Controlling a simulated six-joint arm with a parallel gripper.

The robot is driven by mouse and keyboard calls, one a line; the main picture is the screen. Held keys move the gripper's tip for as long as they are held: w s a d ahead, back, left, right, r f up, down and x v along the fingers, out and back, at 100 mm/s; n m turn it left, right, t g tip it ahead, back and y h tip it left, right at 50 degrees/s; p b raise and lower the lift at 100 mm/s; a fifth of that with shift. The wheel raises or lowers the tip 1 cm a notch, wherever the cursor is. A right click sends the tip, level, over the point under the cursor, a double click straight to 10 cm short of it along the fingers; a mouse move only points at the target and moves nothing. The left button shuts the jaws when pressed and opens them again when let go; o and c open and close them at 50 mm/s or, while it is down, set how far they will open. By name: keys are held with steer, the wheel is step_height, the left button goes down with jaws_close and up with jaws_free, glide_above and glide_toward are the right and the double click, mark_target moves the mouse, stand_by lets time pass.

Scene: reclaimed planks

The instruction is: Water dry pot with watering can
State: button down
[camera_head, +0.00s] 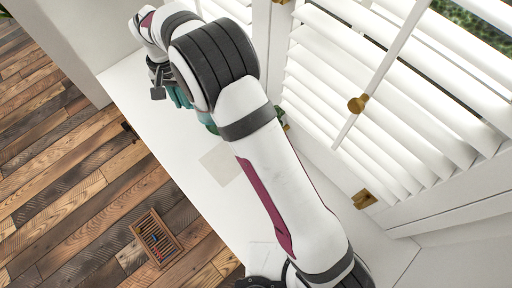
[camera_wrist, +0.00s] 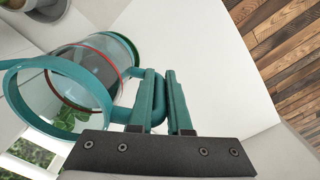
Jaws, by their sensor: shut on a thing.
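The watering can (camera_wrist: 118,55) has a clear body with a red line around it and teal trim. A large teal ring (camera_wrist: 8,88) is part of it at the left of the wrist view. My gripper (camera_wrist: 162,75) is shut on its teal handle, a loop passing between the fingers. In the head view, a teal part of the can (camera_head: 178,97) shows beside my arm, which hides most of it and the gripper fingers. A pale round pot (camera_wrist: 48,10) with a dark inside is partly cut off at the upper left of the wrist view. I cannot tell whether its soil is dry.
Green leaves (camera_wrist: 68,122) show beyond the can in the wrist view. The white sill (camera_head: 135,90) runs along white shutters (camera_head: 345,75) with brass knobs. A pale square (camera_head: 222,163) lies on the sill. A wooden box (camera_head: 156,238) stands on the plank floor (camera_head: 75,160).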

steer(key=w+m, duration=0.1)
steer(key=m, duration=0.1)
steer(key=w+m, duration=0.1)
steer(key=m, duration=0.1)
steer(key=shift+w+a+f, duration=0.25)
steer(key=shift+w+f, duration=0.05)
steer(key=shift+f, duration=0.1)
steer(key=shift+s+r, duration=0.1)
steer(key=shift+s, duration=0.05)
steer(key=shift+s+d+r+t+y, duration=0.25)
steer(key=shift+d+r+t+y, duration=0.2)
steer(key=shift+r+y, duration=0.25)
steer(key=shift+s+d+r+t+y, duration=0.2)
steer(key=shift+d+r+t+y, duration=0.15)
steer(key=shift+r+t+y, duration=0.35)
steer(key=shift+f+m, duration=0.1)
steer(key=shift+m, duration=0.2)
steer(key=shift+s+d+r+t+y, duration=0.25)
steer(key=shift+s+d+r+y, duration=0.15)
steer(key=shift+d+r+y, duration=0.3)
stand_by(0.6)
steer(key=shift+a+f, duration=0.15)
steer(key=shift+f, duration=0.05)
